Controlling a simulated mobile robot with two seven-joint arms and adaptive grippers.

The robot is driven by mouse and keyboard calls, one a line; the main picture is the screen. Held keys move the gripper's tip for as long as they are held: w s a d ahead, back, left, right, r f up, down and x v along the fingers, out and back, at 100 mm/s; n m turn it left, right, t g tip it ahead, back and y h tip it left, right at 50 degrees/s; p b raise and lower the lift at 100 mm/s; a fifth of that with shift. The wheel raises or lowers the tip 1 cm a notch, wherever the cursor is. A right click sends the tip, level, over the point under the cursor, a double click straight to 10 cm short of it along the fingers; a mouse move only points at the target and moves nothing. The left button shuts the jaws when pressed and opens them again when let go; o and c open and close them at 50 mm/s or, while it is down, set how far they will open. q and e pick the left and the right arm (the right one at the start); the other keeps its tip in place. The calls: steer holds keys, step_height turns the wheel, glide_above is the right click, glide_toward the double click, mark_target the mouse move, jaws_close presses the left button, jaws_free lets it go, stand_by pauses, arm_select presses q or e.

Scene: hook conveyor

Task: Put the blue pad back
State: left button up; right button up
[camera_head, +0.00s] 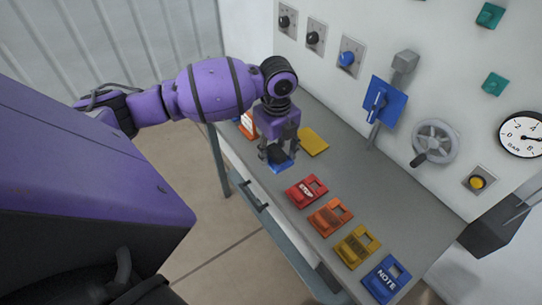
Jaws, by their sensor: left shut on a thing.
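My left gripper (277,158) points down over the near left part of the grey bench (370,185). It is shut on a blue pad (284,167), which is partly hidden by the fingers. I cannot tell whether this pad touches the bench. Another blue pad marked NOTE (386,279) lies at the right end of a row along the bench's front edge. My right gripper is not in view.
Red (307,191), orange (330,217) and yellow (357,246) pads lie in the row. A plain yellow pad (313,142) lies behind my gripper, and an orange-and-white item (247,126) stands left. The wall carries knobs, a blue lever plate (384,102) and a handwheel (436,142).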

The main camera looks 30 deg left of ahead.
arm_select(q)
steer(key=w+a+f, duration=0.1)
steer(key=f, duration=0.1)
steer(key=w+a+f, duration=0.1)
steer(key=f, duration=0.1)
steer(key=w+a+f, duration=0.2)
steer(key=shift+a+f, duration=0.1)
step_height(320, 180, down, 3)
steer(key=shift+w+a+f+b, duration=0.1)
steer(key=shift+f+b, duration=0.05)
steer(key=shift+b, duration=0.15)
steer(key=o, duration=1)
steer(key=shift+o, duration=0.2)
step_height(320, 180, up, 12)
